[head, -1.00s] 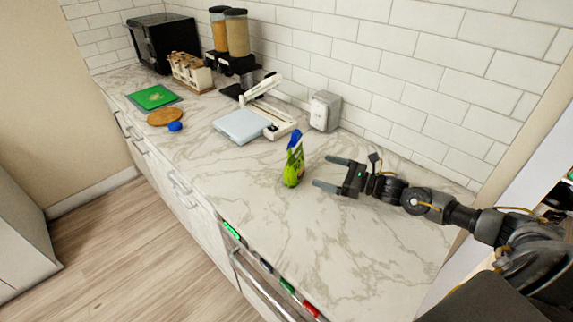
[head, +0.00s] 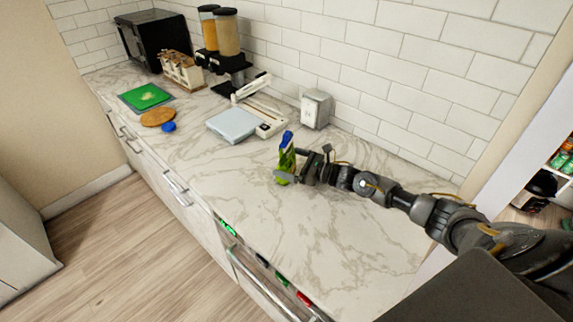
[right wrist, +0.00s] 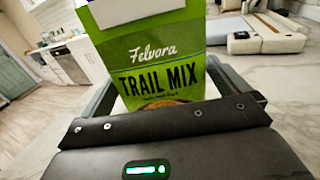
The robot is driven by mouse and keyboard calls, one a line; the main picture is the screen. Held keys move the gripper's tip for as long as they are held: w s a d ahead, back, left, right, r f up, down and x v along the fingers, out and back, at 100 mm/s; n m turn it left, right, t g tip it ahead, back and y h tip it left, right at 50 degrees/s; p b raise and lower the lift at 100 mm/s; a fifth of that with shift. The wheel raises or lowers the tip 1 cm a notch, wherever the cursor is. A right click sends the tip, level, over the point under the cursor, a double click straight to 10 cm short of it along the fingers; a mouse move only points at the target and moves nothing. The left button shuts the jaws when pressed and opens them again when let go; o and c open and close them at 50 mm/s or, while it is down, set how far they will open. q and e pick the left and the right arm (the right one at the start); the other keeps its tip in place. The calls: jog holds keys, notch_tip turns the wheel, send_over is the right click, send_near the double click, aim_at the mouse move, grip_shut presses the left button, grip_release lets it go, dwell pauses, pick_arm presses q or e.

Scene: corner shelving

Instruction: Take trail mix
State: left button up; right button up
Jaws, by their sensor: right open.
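The trail mix (head: 286,163) is a green bag with a blue top, standing upright on the marble counter. In the right wrist view its green front with the words "TRAIL MIX" (right wrist: 160,62) fills the middle. My right gripper (head: 285,167) is open at the bag, with its fingers on either side of it. In the right wrist view the fingers flank the bag's lower part; I cannot tell whether they touch it. My left gripper is not in view.
A white and silver appliance (head: 236,122) and a grey napkin dispenser (head: 316,108) stand behind the bag. A blue object (head: 168,127), a round wooden board (head: 158,116) and a green board (head: 146,96) lie farther left. The counter's front right is clear.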

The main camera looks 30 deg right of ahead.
jog(key=shift+w+a, duration=0.4)
jog(key=shift+f, duration=0.1)
jog(key=shift+d, duration=0.1)
jog(key=shift+c, duration=0.9)
jog(key=c, duration=0.8)
jog(key=shift+o, duration=0.2)
